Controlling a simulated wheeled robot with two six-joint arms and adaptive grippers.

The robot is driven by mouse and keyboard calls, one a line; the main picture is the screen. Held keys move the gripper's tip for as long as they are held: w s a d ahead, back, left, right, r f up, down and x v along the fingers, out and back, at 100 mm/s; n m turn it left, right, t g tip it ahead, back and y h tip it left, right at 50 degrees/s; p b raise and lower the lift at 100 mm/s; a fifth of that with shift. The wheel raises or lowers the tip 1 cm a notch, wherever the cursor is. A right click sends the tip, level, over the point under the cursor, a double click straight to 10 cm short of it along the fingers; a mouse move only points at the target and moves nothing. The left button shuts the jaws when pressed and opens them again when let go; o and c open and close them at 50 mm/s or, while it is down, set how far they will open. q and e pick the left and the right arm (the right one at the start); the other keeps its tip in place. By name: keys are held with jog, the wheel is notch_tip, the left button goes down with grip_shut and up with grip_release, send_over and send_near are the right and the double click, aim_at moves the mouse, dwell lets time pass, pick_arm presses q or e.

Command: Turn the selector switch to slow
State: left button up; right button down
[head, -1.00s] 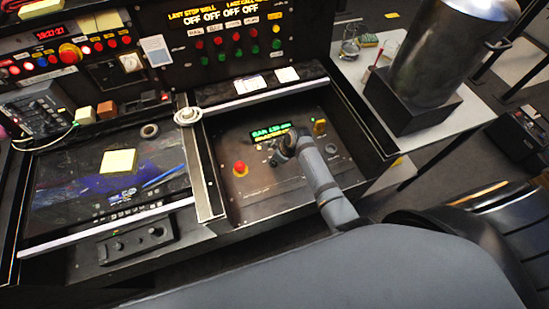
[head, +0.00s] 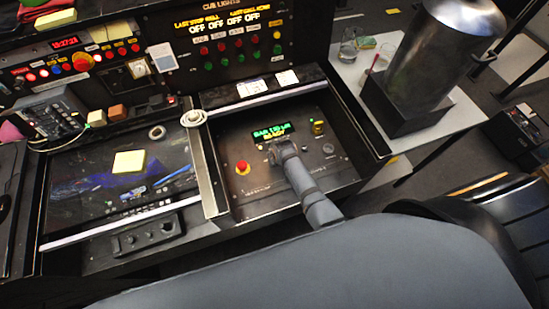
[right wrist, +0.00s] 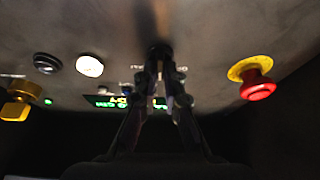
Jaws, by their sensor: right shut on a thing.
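The selector switch (right wrist: 160,50) appears as a dark knob on the sloped control panel (head: 285,190), between my right fingertips in the right wrist view. My right gripper (right wrist: 163,66) is shut on this knob. In the head view my right gripper (head: 277,152) reaches down to the panel just below the green-lit display (head: 272,131) and covers the knob. The switch's pointer and any slow marking are too dark or hidden to read. The display's lower line seems to read READY. My left gripper is not in view.
A red mushroom button (head: 243,167) sits left of my right gripper, and a yellow control (head: 318,127) sits to its upper right. A raised side rail (head: 207,170) borders the panel. A metal cylinder (head: 445,55) stands on the right.

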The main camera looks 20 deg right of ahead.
dwell(0.4)
jog(key=c, duration=1.5)
grip_release()
jog(key=shift+o, duration=0.2)
